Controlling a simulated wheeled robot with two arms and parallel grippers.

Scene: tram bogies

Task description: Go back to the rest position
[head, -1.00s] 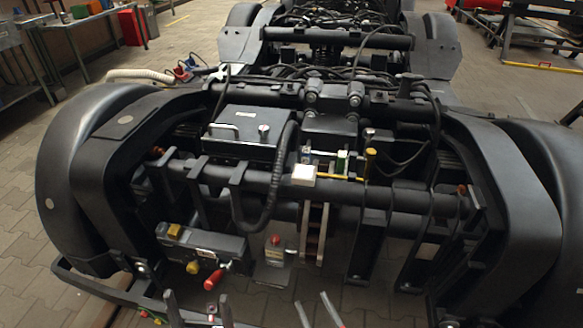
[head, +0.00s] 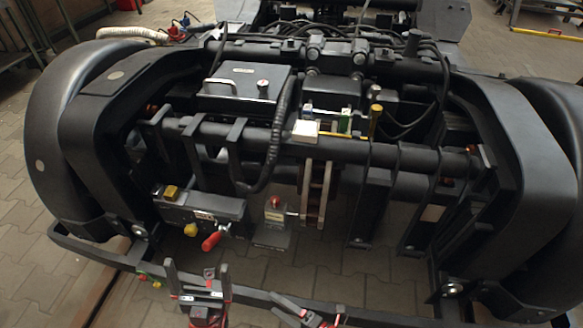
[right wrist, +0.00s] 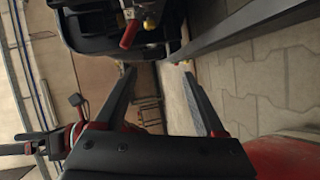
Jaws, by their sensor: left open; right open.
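My left gripper (head: 197,275) is at the bottom of the head view, fingers pointing up and apart, empty. My right gripper (head: 300,312) is at the bottom edge to its right, tilted and partly cut off. In the right wrist view, the right gripper (right wrist: 160,75) has its two dark fingers spread with nothing between them. Both grippers show in front of the dark tram bogie (head: 400,160), apart from its upper crossbar.
A dark unit with a red handle (head: 211,241) hangs low on the bogie. A grey box with a red knob (head: 276,215) is beside it. A white block (head: 305,131) sits on the crossbar. A low front bar (head: 95,253) runs near my grippers. Paved floor (head: 25,220) lies left.

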